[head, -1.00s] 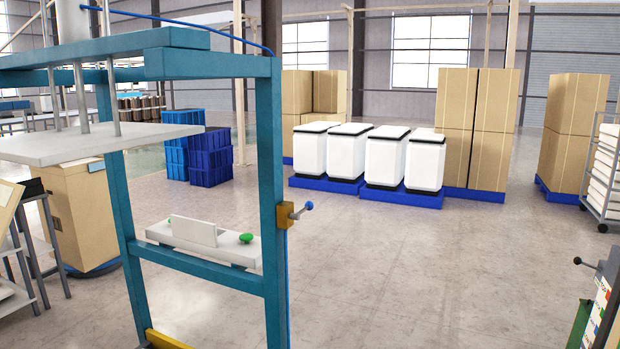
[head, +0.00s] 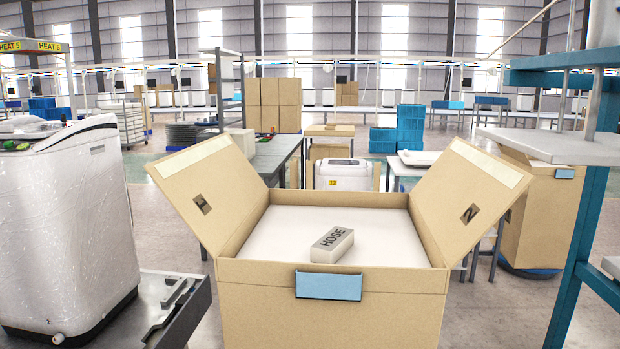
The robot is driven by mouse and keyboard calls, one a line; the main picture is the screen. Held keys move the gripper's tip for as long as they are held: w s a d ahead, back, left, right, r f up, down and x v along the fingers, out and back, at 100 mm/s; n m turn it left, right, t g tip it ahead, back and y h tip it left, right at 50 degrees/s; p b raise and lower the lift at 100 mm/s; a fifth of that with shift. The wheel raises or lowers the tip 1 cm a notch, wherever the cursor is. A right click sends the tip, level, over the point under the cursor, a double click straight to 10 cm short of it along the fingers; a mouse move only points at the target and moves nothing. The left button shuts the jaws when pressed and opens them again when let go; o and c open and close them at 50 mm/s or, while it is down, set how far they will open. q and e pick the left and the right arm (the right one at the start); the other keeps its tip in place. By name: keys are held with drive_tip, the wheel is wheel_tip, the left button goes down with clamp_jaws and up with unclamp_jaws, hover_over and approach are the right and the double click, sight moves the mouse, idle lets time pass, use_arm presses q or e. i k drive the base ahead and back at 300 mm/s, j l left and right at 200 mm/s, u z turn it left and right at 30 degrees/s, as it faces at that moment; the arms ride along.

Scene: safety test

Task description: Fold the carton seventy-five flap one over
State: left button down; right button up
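An open brown carton (head: 250,310) stands in the middle of the head view, close in front of me, with a blue label (head: 328,285) on its front. Its left flap (head: 205,180) leans up and outward to the left. Its right flap (head: 455,185) leans up and outward to the right. Each flap has a pale strip along its outer edge and a dark hand hole. A white surface (head: 275,228) fills the inside, with a small pale block marked HOSE (head: 332,245) on it. No front or back flap can be made out. Neither gripper is in view.
A wrapped white washer (head: 70,220) stands at the left, beside a dark grey bench (head: 180,310). A teal frame with a pale plate (head: 545,145) rises at the right, near another carton (head: 535,215). A grey table (head: 275,150) stands behind the open carton.

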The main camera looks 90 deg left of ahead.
sight(212, 185)
drive_tip(key=u, duration=3.35)
